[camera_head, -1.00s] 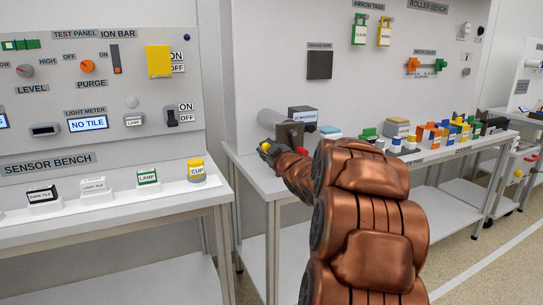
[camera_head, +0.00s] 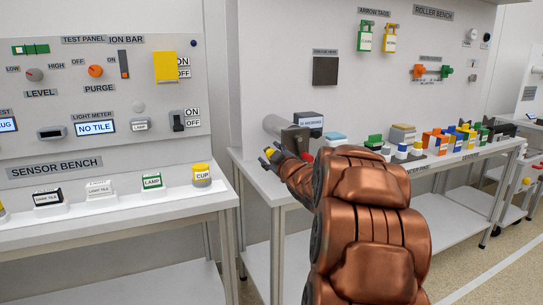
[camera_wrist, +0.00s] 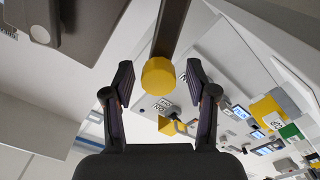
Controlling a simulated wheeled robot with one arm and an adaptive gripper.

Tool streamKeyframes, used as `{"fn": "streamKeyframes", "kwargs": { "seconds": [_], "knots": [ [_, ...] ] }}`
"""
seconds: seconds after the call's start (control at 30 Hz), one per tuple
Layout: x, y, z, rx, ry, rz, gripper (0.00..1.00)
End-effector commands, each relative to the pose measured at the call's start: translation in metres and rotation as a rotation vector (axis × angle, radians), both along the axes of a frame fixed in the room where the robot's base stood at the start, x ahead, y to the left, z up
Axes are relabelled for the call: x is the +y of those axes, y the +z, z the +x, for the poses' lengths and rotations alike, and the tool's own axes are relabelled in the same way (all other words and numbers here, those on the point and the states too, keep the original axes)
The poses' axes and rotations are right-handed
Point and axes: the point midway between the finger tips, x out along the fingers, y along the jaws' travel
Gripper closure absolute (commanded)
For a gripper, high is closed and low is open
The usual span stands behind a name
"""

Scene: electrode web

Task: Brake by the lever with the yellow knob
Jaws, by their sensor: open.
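The yellow knob (camera_wrist: 158,76) sits at the end of a dark lever bar (camera_wrist: 171,28) in the wrist view. My gripper (camera_wrist: 160,67) is open, with one finger on each side of the knob. Gaps show between the fingers and the knob, so it is not clamped. In the head view my gripper (camera_head: 272,157) is at the left front corner of the roller bench (camera_head: 258,184), just below the grey roller (camera_head: 286,130). The knob cannot be made out there, behind my gripper.
The sensor bench (camera_head: 120,218) stands at left, with a cup tile (camera_head: 201,176) near its right end. A gap separates the two benches.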

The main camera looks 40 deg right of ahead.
Motion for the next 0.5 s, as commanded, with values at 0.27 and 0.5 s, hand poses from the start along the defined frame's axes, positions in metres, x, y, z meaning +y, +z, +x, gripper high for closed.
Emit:
{"fn": "streamKeyframes", "kwargs": {
  "seconds": [0.27, 0.5],
  "knots": [
    [0.004, 0.001, -0.014, -0.001, -0.002, 0.0, 0.43],
    [0.015, 0.001, -0.047, 0.0, -0.004, 0.0, 0.43]
  ]
}}
